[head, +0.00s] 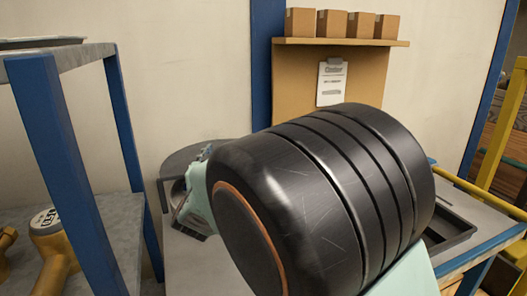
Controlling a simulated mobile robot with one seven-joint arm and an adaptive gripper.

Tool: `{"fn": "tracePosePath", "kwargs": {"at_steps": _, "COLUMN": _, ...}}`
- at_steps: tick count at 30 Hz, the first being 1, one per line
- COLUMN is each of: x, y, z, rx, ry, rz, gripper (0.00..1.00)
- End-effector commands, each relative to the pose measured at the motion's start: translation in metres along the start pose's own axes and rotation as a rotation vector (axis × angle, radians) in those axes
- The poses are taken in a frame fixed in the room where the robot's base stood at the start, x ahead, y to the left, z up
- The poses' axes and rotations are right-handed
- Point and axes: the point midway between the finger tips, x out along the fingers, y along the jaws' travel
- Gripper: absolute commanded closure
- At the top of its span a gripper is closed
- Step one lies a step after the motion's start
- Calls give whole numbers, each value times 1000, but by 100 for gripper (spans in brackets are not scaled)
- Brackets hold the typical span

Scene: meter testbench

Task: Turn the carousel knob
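A grey round-edged fixture (185,160), which looks like the carousel, stands on the bench left of centre. I cannot make out its knob; my arm covers much of that area. My gripper (186,212) is partly in view at the fixture's front, pointing down and to the left. Its fingers are small and half hidden behind my own large black arm link, so I cannot tell whether they are open, shut, or touching anything.
A blue-posted shelf (62,140) stands at the left, with a brass-coloured meter (47,225) on its lower level. A dark tray (450,232) lies on the bench at right. Several cardboard boxes (331,23) sit on a wall shelf above a clipboard (332,82).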

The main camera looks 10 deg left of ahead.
Motion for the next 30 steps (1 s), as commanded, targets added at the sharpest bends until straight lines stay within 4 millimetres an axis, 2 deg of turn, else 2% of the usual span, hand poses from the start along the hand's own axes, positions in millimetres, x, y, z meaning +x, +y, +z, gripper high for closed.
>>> {"fn": "tracePosePath", "kwargs": {"at_steps": 6, "x": 16, "y": 1, "z": 0, "rx": -1, "ry": 0, "rz": 1, "gripper": 50}}
{"fn": "tracePosePath", "kwargs": {"at_steps": 14, "x": 17, "y": 0, "z": 0, "rx": -1, "ry": 0, "rz": 0, "gripper": 50}}
{"fn": "tracePosePath", "kwargs": {"at_steps": 26, "x": 17, "y": 0, "z": 0, "rx": 0, "ry": 0, "rz": 0, "gripper": 91}}
{"fn": "tracePosePath", "kwargs": {"at_steps": 30, "x": 17, "y": 0, "z": 0, "rx": 0, "ry": 0, "rz": -3, "gripper": 91}}
